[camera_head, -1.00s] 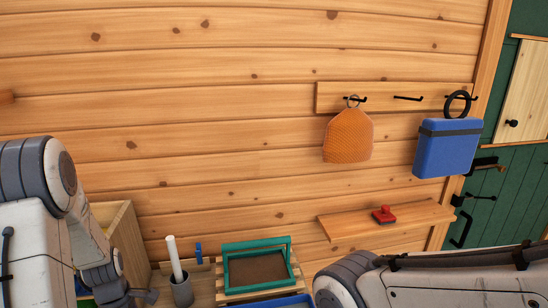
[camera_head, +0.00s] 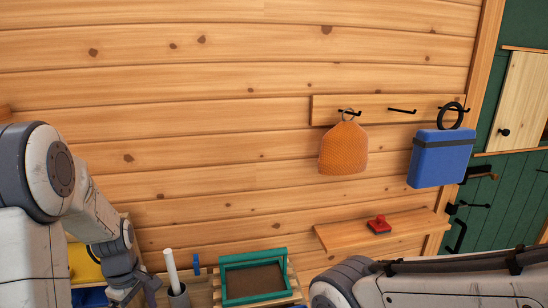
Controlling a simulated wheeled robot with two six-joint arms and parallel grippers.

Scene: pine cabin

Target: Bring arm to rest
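My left arm comes in at the left edge, bent downward. Its gripper (camera_head: 140,294) is at the bottom left, partly cut off by the lower edge, beside a grey cup, and its finger opening is not clear. My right arm lies across the bottom right corner; its gripper is out of view.
An orange pouch (camera_head: 343,150) and a blue case (camera_head: 441,158) hang from a hook rail (camera_head: 380,108) on the plank wall. A red stamp (camera_head: 379,224) sits on a small shelf (camera_head: 340,238). Below are a green-framed tray (camera_head: 224,283), a grey cup (camera_head: 179,298) holding a white roll (camera_head: 171,266), and a blue clip (camera_head: 196,264). A green door (camera_head: 490,210) is right.

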